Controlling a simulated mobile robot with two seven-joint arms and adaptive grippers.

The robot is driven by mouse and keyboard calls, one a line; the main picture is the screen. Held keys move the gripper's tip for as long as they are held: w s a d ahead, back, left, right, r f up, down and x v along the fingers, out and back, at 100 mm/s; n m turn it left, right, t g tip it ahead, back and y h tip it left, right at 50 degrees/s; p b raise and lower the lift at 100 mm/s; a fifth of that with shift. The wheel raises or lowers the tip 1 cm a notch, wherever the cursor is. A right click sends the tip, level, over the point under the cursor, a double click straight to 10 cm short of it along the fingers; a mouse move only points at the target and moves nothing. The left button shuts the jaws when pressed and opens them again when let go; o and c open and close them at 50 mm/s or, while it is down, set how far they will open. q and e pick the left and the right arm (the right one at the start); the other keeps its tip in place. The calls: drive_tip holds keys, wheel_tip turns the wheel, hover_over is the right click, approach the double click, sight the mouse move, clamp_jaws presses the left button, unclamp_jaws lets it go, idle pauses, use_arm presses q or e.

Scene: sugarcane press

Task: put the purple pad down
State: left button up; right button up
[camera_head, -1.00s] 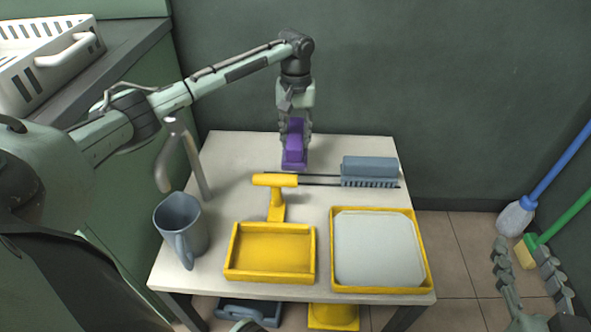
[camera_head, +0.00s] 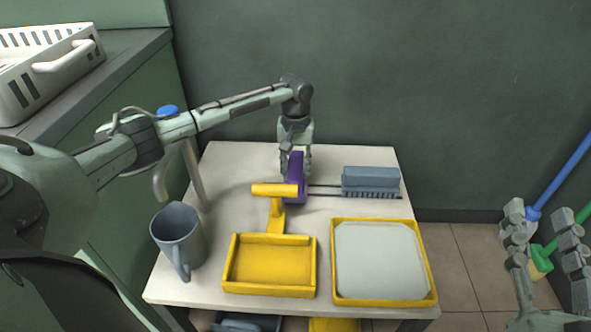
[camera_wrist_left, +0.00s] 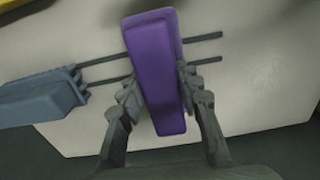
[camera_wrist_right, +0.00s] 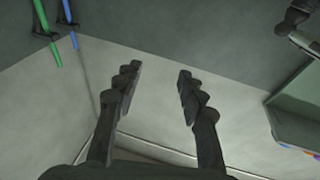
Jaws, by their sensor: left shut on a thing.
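The purple pad (camera_head: 297,173) is at the back middle of the white table (camera_head: 228,165), at the left end of two dark rails (camera_head: 325,187). My left gripper (camera_head: 295,160) comes down on it from above. In the left wrist view the pad (camera_wrist_left: 155,70) is between the two fingers (camera_wrist_left: 158,92), which are shut on its sides, and the rails pass beneath or behind it. I cannot tell whether the pad touches the table. My right gripper (camera_head: 545,225) is open and empty, off the table to the right; its spread fingers also show in the right wrist view (camera_wrist_right: 157,88).
A blue-grey block (camera_head: 371,180) sits at the rails' right end. A yellow handle (camera_head: 275,190) stands just in front of the pad. A yellow tray (camera_head: 270,292), a yellow-rimmed tray with a pale sheet (camera_head: 433,295) and a grey jug (camera_head: 176,238) stand nearer. Brooms (camera_head: 560,180) lean at right.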

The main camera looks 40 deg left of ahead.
use_arm(q)
drive_tip(key=shift+f, duration=0.35)
drive_tip(key=o, duration=1.2)
use_arm(e)
drive_tip(key=shift+w+d+f+g+h, duration=0.2)
drive_tip(key=shift+d+f+g, duration=0.1)
drive_tip(key=shift+f, duration=0.35)
drive_tip(key=shift+w+d+f+g+h, duration=0.2)
drive_tip(key=shift+f+g, duration=0.1)
drive_tip(key=shift+f, duration=0.3)
drive_tip(key=shift+a, duration=0.15)
